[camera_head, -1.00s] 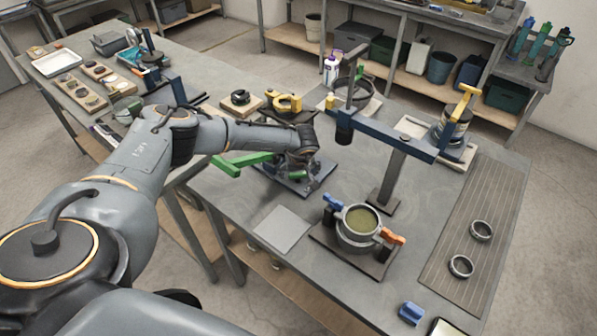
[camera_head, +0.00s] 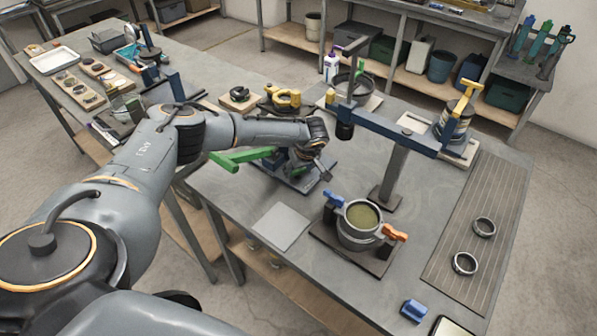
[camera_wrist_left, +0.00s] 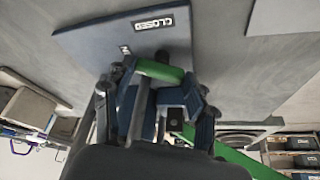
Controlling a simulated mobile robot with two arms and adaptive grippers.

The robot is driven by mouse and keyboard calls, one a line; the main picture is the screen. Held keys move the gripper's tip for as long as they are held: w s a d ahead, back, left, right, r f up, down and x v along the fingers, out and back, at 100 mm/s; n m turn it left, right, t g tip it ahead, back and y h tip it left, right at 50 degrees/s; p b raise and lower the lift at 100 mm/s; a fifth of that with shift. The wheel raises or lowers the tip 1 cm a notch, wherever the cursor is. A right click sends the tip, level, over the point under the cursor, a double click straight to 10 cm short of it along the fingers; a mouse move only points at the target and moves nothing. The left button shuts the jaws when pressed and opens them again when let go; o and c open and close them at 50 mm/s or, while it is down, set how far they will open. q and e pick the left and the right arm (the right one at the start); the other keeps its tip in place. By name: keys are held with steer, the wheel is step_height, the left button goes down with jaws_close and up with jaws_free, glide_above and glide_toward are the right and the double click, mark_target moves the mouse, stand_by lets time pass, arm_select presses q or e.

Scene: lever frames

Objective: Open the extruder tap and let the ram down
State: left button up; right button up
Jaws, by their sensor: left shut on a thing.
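The extruder stands on a blue-grey base plate (camera_head: 302,187) on the table, partly hidden behind my left arm. Its long green lever (camera_head: 238,160) sticks out to the left, and shows at lower right in the left wrist view (camera_wrist_left: 245,163). My left gripper (camera_head: 316,168) is over the extruder's right side. In the left wrist view the gripper (camera_wrist_left: 160,88) is shut on a short green handle (camera_wrist_left: 160,73), which looks to be the tap. The plate (camera_wrist_left: 95,45) carries a label reading CLOSED (camera_wrist_left: 154,20). The ram cannot be made out. My right gripper is not in view.
A blue-armed stand (camera_head: 395,165) rises right of the extruder. A pot (camera_head: 358,238) with blue and orange clamps stands nearer. A grey flat plate (camera_head: 281,226) lies in front. Yellow-handled tools (camera_head: 283,99) stand behind. Two rings lie on a ribbed mat (camera_head: 455,230).

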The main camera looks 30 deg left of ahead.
arm_select(q)
steer(key=n+b, duration=0.1)
steer(key=n, duration=0.1)
steer(key=n+g+b, duration=0.1)
steer(key=n+b, duration=0.1)
steer(key=shift+w+d+f+y, duration=0.1)
steer(key=shift+w+f+y, duration=0.1)
steer(key=shift+y, duration=0.1)
steer(key=shift+r+n+g+b, duration=0.15)
steer(key=shift+n+g+b, duration=0.35)
steer(key=shift+n+b, duration=0.4)
steer(key=o, duration=1.2)
steer(key=shift+c, duration=0.2)
steer(key=shift+r, duration=0.2)
steer(key=v, duration=1.1)
steer(key=shift+d+r, duration=0.25)
steer(key=shift+d, duration=0.1)
